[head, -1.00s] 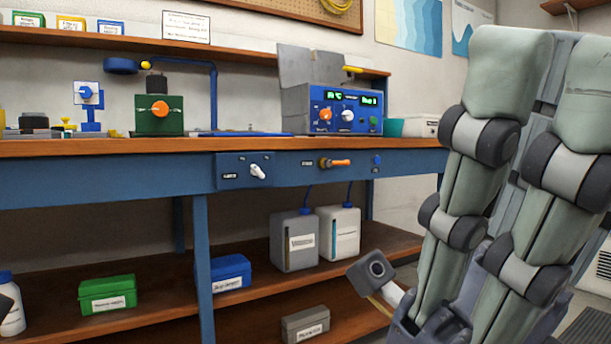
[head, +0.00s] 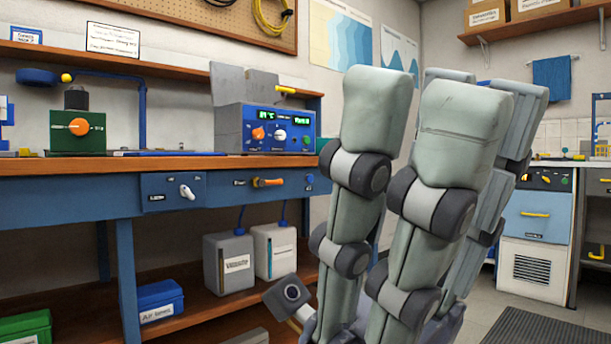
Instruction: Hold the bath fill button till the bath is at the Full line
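A grey and blue bath unit (head: 229,130) with raised grey lid panels stands on the bench. Its front has two green displays, an orange knob, a white knob and a small green button (head: 306,141). I cannot tell from its tiny markings whether that is the fill button. The bath's inside, water level and Full line are hidden. My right gripper (head: 418,115) is large in the foreground, right of the unit, with straight grey-green fingers pointing up. It looks open and empty, touching nothing visible. My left gripper is out of view.
The bench (head: 60,193) has a white switch (head: 187,191), an orange handle (head: 267,183) and a blue knob (head: 309,181) on its front. A green block with an orange knob (head: 78,127) stands left. A blue cabinet (head: 536,214) is at right.

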